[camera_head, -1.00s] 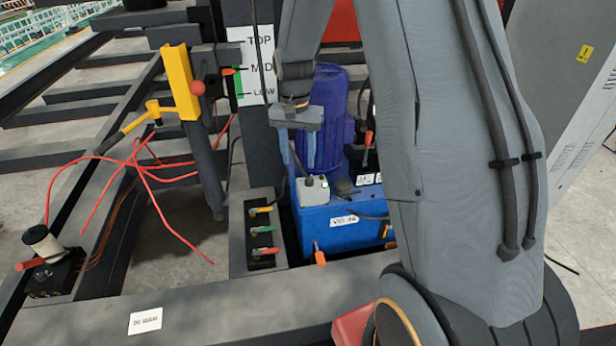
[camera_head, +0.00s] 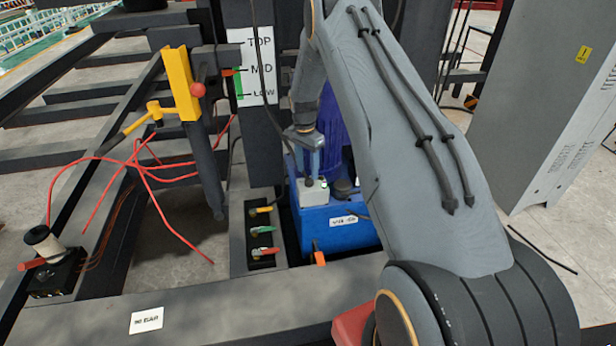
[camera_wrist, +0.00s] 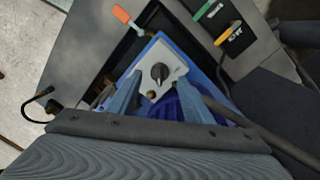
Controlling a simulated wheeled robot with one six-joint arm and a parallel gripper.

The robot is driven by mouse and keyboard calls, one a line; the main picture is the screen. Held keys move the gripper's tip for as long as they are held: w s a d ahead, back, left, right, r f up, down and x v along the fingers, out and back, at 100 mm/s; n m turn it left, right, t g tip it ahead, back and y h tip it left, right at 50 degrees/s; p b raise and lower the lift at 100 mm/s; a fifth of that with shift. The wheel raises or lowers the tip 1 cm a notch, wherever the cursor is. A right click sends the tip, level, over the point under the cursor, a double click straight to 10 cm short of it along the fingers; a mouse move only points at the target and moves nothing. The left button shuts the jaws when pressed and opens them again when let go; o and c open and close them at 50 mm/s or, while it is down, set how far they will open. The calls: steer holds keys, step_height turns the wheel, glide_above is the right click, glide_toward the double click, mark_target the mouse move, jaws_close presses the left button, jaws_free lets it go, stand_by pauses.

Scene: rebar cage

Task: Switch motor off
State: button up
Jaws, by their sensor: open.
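The blue motor (camera_head: 334,125) stands upright on a blue tank unit (camera_head: 335,218), partly hidden behind my arm. A light grey switch box (camera_head: 312,193) sits on the unit's near left edge, with a small green light. In the wrist view the switch box (camera_wrist: 164,62) shows a dark rotary knob (camera_wrist: 160,73) on its face. My gripper (camera_head: 311,176) points down just above the box. In the wrist view its two blue fingers are apart, one on each side of the knob, with nothing held; whether they touch the box I cannot tell.
A valve block with yellow, green and red levers (camera_head: 263,233) stands left of the unit. An orange-handled lever (camera_head: 319,257) is in front. A steel beam (camera_head: 220,303) crosses the foreground. A grey cabinet (camera_head: 545,110) stands at right.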

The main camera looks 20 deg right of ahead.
mark_target(309, 181)
steer(key=shift+s+f+p, duration=0.1)
steer(key=shift+f+p, duration=0.2)
steer(key=shift+f, duration=1.75)
steer(key=shift+c, duration=0.4)
steer(key=c, duration=1)
